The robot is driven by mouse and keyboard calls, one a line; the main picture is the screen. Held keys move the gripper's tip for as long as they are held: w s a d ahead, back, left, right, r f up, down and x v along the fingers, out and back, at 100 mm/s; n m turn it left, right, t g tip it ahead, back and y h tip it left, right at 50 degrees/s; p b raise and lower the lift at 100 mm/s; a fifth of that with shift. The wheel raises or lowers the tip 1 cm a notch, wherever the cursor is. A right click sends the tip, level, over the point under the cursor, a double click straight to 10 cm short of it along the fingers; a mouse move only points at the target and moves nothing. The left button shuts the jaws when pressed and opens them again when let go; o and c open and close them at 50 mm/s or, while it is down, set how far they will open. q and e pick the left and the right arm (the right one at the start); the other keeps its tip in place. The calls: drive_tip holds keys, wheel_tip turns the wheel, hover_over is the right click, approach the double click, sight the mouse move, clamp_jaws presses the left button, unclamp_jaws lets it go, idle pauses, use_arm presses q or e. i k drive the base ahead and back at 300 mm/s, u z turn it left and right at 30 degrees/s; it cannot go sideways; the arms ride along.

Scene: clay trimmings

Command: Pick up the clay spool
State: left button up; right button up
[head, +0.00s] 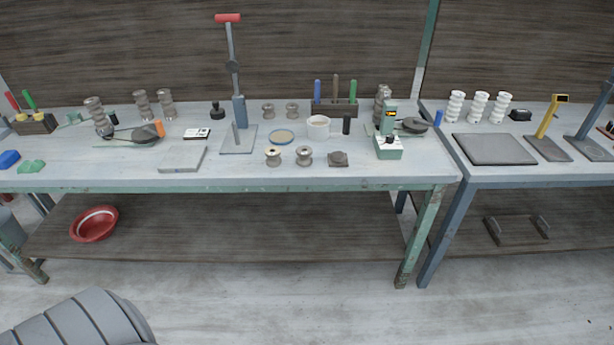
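Several short clay-grey spools with wide flanges stand on the left workbench. Two are near its front edge, a left front spool (273,157) and a right front spool (304,156). Two more are farther back, a left rear spool (268,111) and a right rear spool (292,111). All look upright and apart from each other. I cannot tell from this view which one is the clay spool. Neither of my grippers is in view, and nothing is seen holding a spool.
The left workbench (330,180) meets a right bench (530,175). The floor in front is mostly clear.

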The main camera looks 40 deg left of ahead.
sight(272, 154)
drive_tip(key=z, duration=2.75)
drive_tip(key=i, duration=0.1)
drive_tip(key=u, duration=2.35)
drive_tip(key=i, duration=1.15)
drive_tip(key=u, duration=0.65)
